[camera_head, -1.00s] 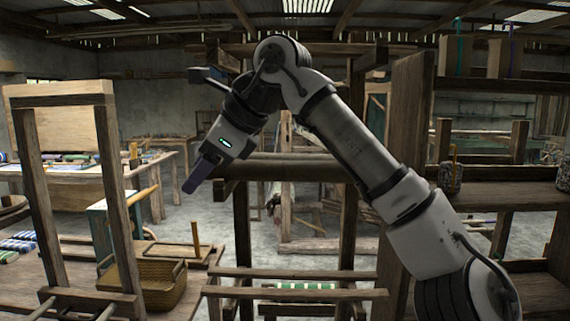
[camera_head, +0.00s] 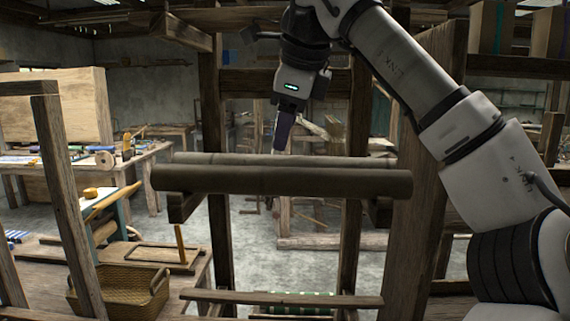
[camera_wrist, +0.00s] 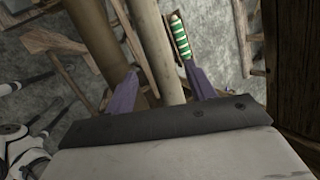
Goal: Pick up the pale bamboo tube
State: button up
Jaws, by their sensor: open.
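Two long tubes lie side by side across the loom frame in the head view. The pale bamboo tube (camera_head: 300,159) is the rear one, partly hidden by a darker, thicker tube (camera_head: 282,181) in front. My gripper (camera_head: 281,147) points down over the middle of the pale tube, its tips close to the tube's top. In the wrist view my gripper (camera_wrist: 160,67) is open, with the pale tube (camera_wrist: 150,38) running between its two purple fingers. The dark tube (camera_wrist: 102,40) lies to the left, outside the left finger. I cannot tell how far the fingers reach down beside the pale tube.
Wooden posts stand at both sides of the tubes, a thick post (camera_head: 425,170) on the right. A green-and-white striped roll (camera_wrist: 180,36) lies lower down, right of the pale tube in the wrist view. A woven basket (camera_head: 120,290) sits low at the left.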

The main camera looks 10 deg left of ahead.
aim_at(281, 157)
jog(key=x, duration=0.7)
jog(key=shift+s+d+f, duration=0.1)
jog(key=shift+f, duration=0.1)
jog(key=c, duration=0.8)
jog(key=shift+d+r+b, duration=0.1)
jog(key=shift+r+b, duration=0.05)
jog(key=shift+b, duration=0.3)
